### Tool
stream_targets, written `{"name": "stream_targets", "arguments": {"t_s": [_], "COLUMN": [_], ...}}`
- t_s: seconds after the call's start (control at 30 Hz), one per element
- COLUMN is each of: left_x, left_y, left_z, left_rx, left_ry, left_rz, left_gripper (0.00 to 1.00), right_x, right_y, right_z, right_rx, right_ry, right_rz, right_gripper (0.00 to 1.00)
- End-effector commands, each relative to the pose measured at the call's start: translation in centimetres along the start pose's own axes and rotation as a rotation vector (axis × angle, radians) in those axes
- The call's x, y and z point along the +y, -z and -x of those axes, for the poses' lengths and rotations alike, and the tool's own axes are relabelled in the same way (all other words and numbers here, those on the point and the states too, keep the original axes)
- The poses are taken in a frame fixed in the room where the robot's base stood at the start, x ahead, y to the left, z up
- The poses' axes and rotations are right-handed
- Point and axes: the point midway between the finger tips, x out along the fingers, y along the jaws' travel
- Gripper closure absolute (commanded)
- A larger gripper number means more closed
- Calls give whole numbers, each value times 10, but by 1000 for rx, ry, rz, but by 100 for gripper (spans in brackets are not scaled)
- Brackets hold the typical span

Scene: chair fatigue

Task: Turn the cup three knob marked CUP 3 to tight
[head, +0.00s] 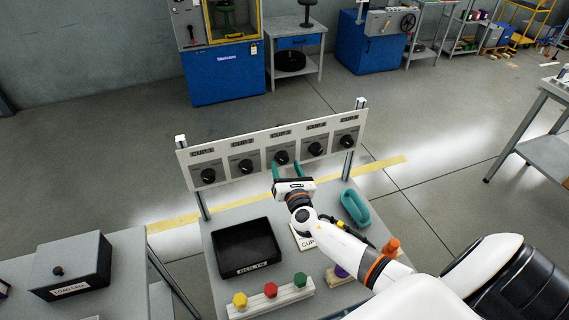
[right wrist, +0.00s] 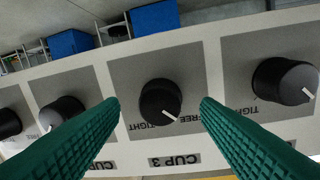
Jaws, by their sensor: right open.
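The CUP 3 knob (head: 281,157) is the middle black knob on the pale upright panel (head: 270,139). In the right wrist view the CUP 3 knob (right wrist: 160,100) sits between my fingertips, with a gap on each side. Its white pointer line slants to the lower right, toward the FREE mark (right wrist: 190,120); the TIGHT mark (right wrist: 152,127) is to the left. My right gripper (head: 286,168), with green fingers, is open just in front of the knob. It also shows in the right wrist view (right wrist: 160,104). My left gripper is not in view.
Neighbouring knobs flank it, such as one at left (head: 247,166) and one at right (head: 315,149). Below are a black BOLTS tray (head: 222,261), a rack of coloured knobs (head: 270,299) and a green ring-shaped object (head: 355,207). A LOAD CELL box (head: 80,262) stands left.

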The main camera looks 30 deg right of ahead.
Motion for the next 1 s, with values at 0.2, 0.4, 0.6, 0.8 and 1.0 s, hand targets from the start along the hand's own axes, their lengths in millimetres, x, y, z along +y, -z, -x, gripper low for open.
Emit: {"name": "stream_targets", "arguments": {"t_s": [0.2,0.4,0.6,0.8,1.0], "left_x": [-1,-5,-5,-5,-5], "left_y": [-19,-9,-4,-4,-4], "left_z": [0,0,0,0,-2], "left_rx": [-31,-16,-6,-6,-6], "left_ry": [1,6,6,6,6], "left_rz": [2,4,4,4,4], "left_gripper": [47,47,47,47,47], "right_x": [0,0,0,0,0], "right_y": [0,0,0,0,-1], "right_z": [-19,-20,-20,-20,-20], "right_rx": [0,-1,-1,0,-2], "right_ry": [0,0,0,0,0], "right_rz": [0,-1,0,0,-17], "right_gripper": [43,43,59,87,87]}}
